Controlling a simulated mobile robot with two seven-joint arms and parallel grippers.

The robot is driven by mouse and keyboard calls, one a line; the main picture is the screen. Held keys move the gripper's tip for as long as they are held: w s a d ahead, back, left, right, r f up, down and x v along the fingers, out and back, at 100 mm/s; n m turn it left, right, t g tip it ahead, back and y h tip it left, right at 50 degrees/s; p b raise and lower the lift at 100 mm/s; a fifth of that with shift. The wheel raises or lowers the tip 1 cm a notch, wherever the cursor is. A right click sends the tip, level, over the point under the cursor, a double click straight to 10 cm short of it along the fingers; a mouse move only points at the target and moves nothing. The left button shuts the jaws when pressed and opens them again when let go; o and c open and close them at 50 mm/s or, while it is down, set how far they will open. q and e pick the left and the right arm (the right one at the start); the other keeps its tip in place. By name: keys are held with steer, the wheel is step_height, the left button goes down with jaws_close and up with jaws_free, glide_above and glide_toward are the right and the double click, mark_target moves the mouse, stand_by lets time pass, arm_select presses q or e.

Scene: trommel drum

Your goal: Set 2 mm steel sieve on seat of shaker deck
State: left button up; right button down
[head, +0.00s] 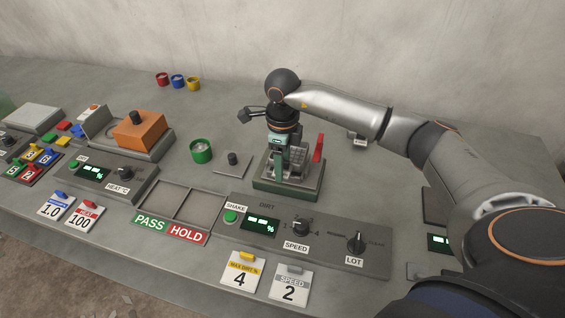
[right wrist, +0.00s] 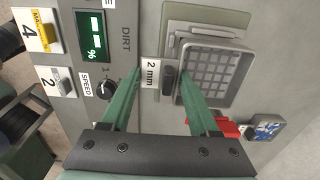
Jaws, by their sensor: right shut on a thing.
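The 2 mm steel sieve (right wrist: 212,74) is a square grey tray with a grid mesh, a dark knob handle and a "2 mm" tag. It also shows in the head view (head: 298,156). My right gripper (right wrist: 161,78) is shut on its handle, one green finger on each side; in the head view the gripper (head: 279,150) points down over the deck. The shaker deck (head: 288,189) is a green-grey base under the sieve. In the wrist view the sieve sits off the deck's pale frame (right wrist: 190,27). I cannot tell whether it touches the seat. My left gripper is out of view.
A red lever (head: 319,148) stands upright just right of the sieve. The shake control panel (head: 330,235) lies in front. A two-bay PASS/HOLD tray (head: 180,204), a green cup (head: 201,151) and a small knobbed plate (head: 232,163) are to the left.

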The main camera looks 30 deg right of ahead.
steer(key=shift+f+b, duration=0.5)
steer(key=shift+f, duration=0.15)
stand_by(1.2)
stand_by(0.3)
steer(key=shift+c, duration=0.2)
jaws_free()
steer(key=shift+o, duration=0.2)
steer(key=shift+r, duration=0.1)
steer(key=shift+r+p, duration=2.45)
steer(key=shift+r, duration=1)
steer(key=shift+s+f, duration=0.1)
